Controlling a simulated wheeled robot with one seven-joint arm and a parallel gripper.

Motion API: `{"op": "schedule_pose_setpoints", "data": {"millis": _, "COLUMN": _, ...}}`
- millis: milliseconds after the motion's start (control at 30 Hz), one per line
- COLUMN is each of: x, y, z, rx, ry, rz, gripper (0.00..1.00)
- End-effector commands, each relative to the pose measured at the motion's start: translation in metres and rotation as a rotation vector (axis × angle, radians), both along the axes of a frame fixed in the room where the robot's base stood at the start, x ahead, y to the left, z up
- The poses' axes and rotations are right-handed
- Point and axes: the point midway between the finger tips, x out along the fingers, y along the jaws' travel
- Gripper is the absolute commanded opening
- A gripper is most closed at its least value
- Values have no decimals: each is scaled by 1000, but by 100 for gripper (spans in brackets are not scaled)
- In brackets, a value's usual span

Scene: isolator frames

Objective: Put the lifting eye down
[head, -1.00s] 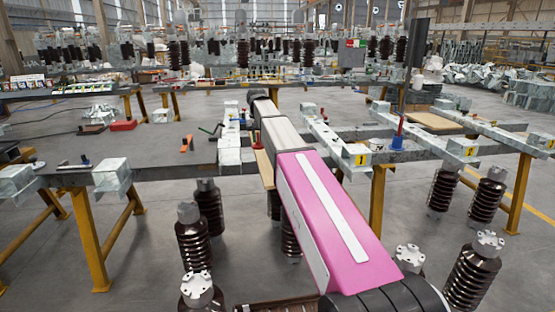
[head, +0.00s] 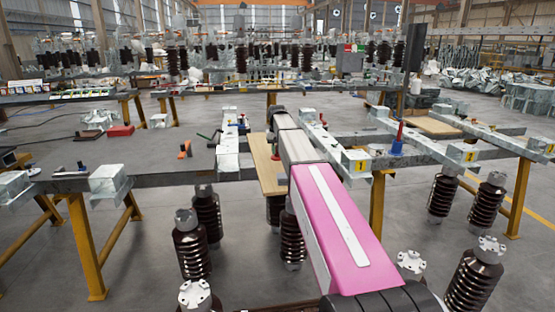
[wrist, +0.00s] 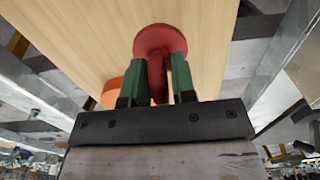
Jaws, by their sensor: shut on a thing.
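The red lifting eye (wrist: 160,40) is in the wrist view, between the two green fingers of my gripper (wrist: 161,78). The fingers are shut on its narrower part, and its broad round end shows beyond the fingertips. A pale wooden board (wrist: 90,40) fills the background behind it. I cannot tell whether the eye touches the board. In the head view the board (head: 265,172) lies across the table beams, just left of my arm.
An orange round thing (wrist: 111,92) shows on the board, partly hidden by the left finger. Galvanised beams (head: 331,145) run right of my arm, with a blue-and-red item (head: 398,141) on them. A grey tabletop (head: 140,150) is left. Brown insulators (head: 207,212) stand below.

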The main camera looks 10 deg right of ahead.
Motion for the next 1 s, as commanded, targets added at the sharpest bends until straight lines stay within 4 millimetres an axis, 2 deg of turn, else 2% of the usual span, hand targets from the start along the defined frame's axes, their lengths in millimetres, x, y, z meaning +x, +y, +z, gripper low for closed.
{"op": "schedule_pose_setpoints", "data": {"millis": 167, "x": 0, "y": -3, "z": -10, "rx": 0, "ry": 1, "rz": 1, "gripper": 0}}
{"op": "schedule_pose_setpoints", "data": {"millis": 400, "x": 0, "y": -2, "z": -40, "rx": 0, "ry": 1, "rz": 0, "gripper": 0}}
{"op": "schedule_pose_setpoints", "data": {"millis": 800, "x": 0, "y": -2, "z": -45, "rx": 0, "ry": 1, "rz": 0, "gripper": 0}}
{"op": "schedule_pose_setpoints", "data": {"millis": 833, "x": 0, "y": -2, "z": -44, "rx": 0, "ry": 0, "rz": 0, "gripper": 34}}
{"op": "schedule_pose_setpoints", "data": {"millis": 867, "x": 0, "y": -2, "z": -44, "rx": 0, "ry": 0, "rz": 0, "gripper": 44}}
{"op": "schedule_pose_setpoints", "data": {"millis": 900, "x": 0, "y": -2, "z": -44, "rx": 0, "ry": 0, "rz": 0, "gripper": 50}}
{"op": "schedule_pose_setpoints", "data": {"millis": 1000, "x": 0, "y": -2, "z": -44, "rx": 0, "ry": 0, "rz": 0, "gripper": 50}}
